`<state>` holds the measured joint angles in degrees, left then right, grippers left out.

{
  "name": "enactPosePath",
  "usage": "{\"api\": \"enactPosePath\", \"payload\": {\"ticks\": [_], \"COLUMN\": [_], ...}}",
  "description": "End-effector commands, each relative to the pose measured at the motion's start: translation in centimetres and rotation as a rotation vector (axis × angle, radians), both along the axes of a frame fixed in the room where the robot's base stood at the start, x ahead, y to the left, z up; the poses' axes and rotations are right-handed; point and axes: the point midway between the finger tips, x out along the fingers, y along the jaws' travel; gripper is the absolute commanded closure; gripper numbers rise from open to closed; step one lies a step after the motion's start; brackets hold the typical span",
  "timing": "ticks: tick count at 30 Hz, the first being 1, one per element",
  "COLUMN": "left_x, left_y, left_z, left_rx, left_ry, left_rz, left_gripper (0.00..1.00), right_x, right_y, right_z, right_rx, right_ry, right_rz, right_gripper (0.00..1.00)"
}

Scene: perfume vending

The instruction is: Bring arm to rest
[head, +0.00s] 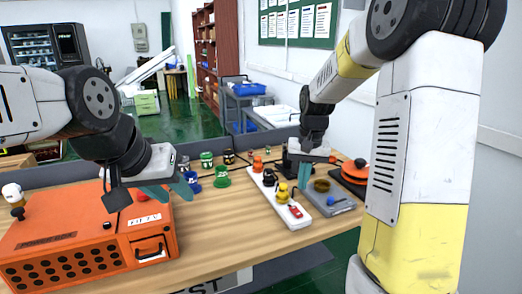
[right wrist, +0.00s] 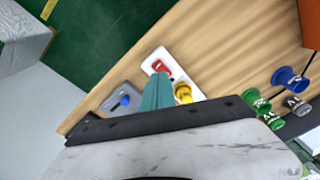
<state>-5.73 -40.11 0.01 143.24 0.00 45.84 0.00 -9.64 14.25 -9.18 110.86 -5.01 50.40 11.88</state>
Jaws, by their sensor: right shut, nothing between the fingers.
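My right gripper (head: 304,178) is at the right part of the table, just right of and beyond a white tray (head: 272,204). Its teal fingers are shut and empty; they also show in the right wrist view (right wrist: 157,92), pointing toward the tray. My left gripper (head: 167,191) is over the right end of an orange box (head: 70,220). Its two teal fingers are spread apart with nothing seen between them. The white tray holds a yellow piece (head: 283,196), a red piece (head: 295,211) and dark pieces.
A grey block (head: 340,204) with a round piece and an orange round device (head: 356,170) stand right of the tray. Green (head: 221,178) and blue (head: 193,182) spools stand between the grippers. The table's front middle (head: 220,235) is bare. A wall is at right.

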Motion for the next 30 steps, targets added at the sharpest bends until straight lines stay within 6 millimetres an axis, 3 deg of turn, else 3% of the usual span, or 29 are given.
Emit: {"api": "enactPosePath", "payload": {"ticks": [1, 3, 12, 18, 21, 30], "left_x": [0.0, 0.0, 0.0, 0.0, 0.0, 0.0], "left_y": [0.0, 0.0, 0.0, 0.0, 0.0, 0.0], "left_z": [0.0, 0.0, 0.0, 0.0, 0.0, 0.0], "left_rx": [0.0, 0.0, 0.0, 0.0, 0.0, 0.0], "left_ry": [0.0, 0.0, 0.0, 0.0, 0.0, 0.0], "left_rz": [0.0, 0.0, 0.0, 0.0, 0.0, 0.0], "left_gripper": [0.64, 0.64, 0.64, 0.64, 0.64, 0.64], "right_x": [-1.4, -3.5, -13.2, -18.6, -20.1, -21.3], "right_y": [0.0, 0.2, 1.0, 1.6, 1.7, 1.9], "right_z": [2.1, 4.3, 10.6, 11.8, 11.8, 11.7], "right_rx": [0.019, 0.04, 0.09, 0.091, 0.085, 0.081], "right_ry": [-0.041, -0.089, -0.299, -0.42, -0.457, -0.482], "right_rz": [0.007, 0.026, 0.113, 0.16, 0.176, 0.188], "right_gripper": [1.0, 1.0, 1.0, 1.0, 1.0, 1.0]}}
